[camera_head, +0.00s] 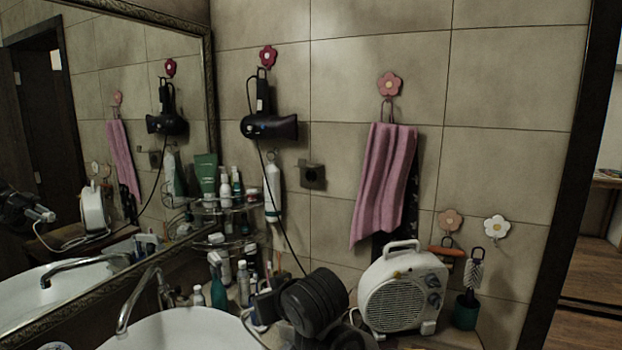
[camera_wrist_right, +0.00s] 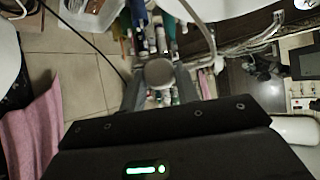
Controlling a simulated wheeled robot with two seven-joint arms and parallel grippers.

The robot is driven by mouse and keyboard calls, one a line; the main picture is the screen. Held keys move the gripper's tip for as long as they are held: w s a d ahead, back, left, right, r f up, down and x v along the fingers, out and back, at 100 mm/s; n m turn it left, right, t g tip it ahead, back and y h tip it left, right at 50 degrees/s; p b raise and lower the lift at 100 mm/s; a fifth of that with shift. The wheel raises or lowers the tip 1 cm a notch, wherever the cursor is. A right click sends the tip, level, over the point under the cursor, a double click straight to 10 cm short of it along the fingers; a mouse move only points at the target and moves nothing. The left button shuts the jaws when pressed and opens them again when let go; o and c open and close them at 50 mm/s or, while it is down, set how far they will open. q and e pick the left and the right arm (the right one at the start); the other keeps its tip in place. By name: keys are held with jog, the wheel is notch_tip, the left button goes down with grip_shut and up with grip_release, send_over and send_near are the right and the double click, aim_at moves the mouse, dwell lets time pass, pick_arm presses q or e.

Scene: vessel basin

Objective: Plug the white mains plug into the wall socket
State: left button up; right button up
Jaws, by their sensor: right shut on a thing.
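The wall socket (camera_head: 312,175) is a small dark square plate on the tiled wall, between the hanging hair dryer and the pink towel. My right gripper (camera_wrist_right: 160,90) is shut on the white mains plug (camera_wrist_right: 160,73), whose rounded back shows between the two fingers in the right wrist view. In the head view my dark right wrist partly hides this gripper low over the basin, below and left of the socket and apart from it. The plug's pins cannot be made out. My left gripper is not in view.
A white fan heater (camera_head: 404,295) stands right of my wrist. The black hair dryer (camera_head: 268,125) hangs with its cord running down, left of the socket. A pink towel (camera_head: 382,190) hangs to the right. Bottles crowd a corner shelf (camera_head: 232,208). Wall around the socket is clear.

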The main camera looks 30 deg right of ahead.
notch_tip(320, 180, up, 5)
jog(key=p, duration=0.5)
dwell(0.4)
